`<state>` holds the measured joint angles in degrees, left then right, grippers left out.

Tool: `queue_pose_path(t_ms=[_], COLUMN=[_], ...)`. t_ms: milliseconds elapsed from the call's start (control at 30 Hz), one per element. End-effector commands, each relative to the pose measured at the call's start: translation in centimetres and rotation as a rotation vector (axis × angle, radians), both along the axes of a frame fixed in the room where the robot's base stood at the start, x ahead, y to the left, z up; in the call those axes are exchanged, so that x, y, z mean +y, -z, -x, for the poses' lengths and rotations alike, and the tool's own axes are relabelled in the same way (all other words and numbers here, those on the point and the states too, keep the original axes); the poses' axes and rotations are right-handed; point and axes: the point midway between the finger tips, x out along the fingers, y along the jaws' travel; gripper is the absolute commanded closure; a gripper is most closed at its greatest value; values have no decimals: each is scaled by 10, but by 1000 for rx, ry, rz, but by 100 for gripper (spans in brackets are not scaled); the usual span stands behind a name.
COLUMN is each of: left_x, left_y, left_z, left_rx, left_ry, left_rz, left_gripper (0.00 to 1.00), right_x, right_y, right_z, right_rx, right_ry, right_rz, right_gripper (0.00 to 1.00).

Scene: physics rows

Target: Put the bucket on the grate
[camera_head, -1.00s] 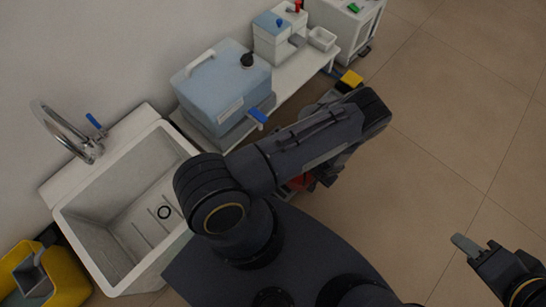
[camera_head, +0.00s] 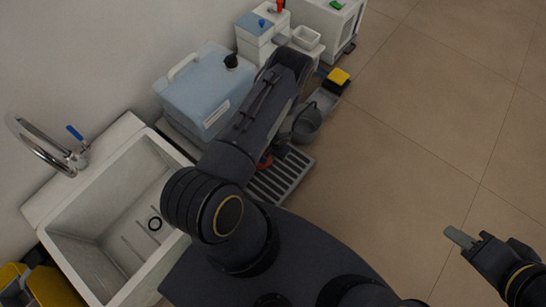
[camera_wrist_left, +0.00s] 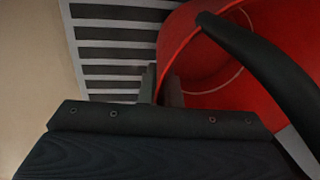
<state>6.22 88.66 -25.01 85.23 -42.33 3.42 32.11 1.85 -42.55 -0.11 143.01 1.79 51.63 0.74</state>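The red bucket (camera_wrist_left: 210,70) with a dark handle (camera_wrist_left: 265,75) fills the upper right of the left wrist view. In the head view only a small red patch of the bucket (camera_head: 264,162) shows beside my left arm. My left gripper (camera_wrist_left: 160,85) has its fingers on either side of the bucket's rim, shut on it. The grey slatted grate (camera_head: 283,180) lies on the floor by the sink; its slats also show beside the bucket in the left wrist view (camera_wrist_left: 110,50). I cannot tell whether the bucket touches the grate. My right gripper (camera_head: 461,239) is empty above the floor.
A grey bucket (camera_head: 306,122) stands just beyond the grate. A white sink (camera_head: 120,215) is at left, with a yellow container (camera_head: 45,287) below it. A blue jerrycan (camera_head: 200,90) stands by the wall. The open floor (camera_head: 420,120) at right is clear.

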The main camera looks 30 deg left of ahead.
Motion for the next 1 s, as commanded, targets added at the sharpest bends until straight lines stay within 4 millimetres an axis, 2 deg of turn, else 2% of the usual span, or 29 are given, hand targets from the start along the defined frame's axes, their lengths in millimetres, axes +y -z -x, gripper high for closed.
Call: queue_pose_path(t_ms=[33, 100, 333, 500, 533, 667, 1000], left_x=[0, 0, 0, 0, 0, 0, 0], left_y=[14, 21, 20, 25, 23, 23, 19], left_z=[0, 0, 0, 0, 0, 0, 0], left_rx=[1, 1, 0, 0, 0, 0, 0], left_ry=[1, 0, -1, -1, -1, -1, -1], left_rz=[0, -1, -1, -1, -1, -1, -1], left_gripper=[100, 100, 100, 100, 92, 75, 74], right_x=[0, 0, 0, 0, 0, 0, 0], right_y=[9, 11, 9, 15, 13, 13, 9], right_z=[0, 0, 0, 0, 0, 0, 0], right_rx=[0, 1, 0, 0, 0, 0, 0], right_ry=[0, 0, 0, 0, 0, 0, 0], right_rz=[0, 0, 0, 0, 0, 0, 0], right_gripper=[64, 64, 64, 64, 64, 64, 64])
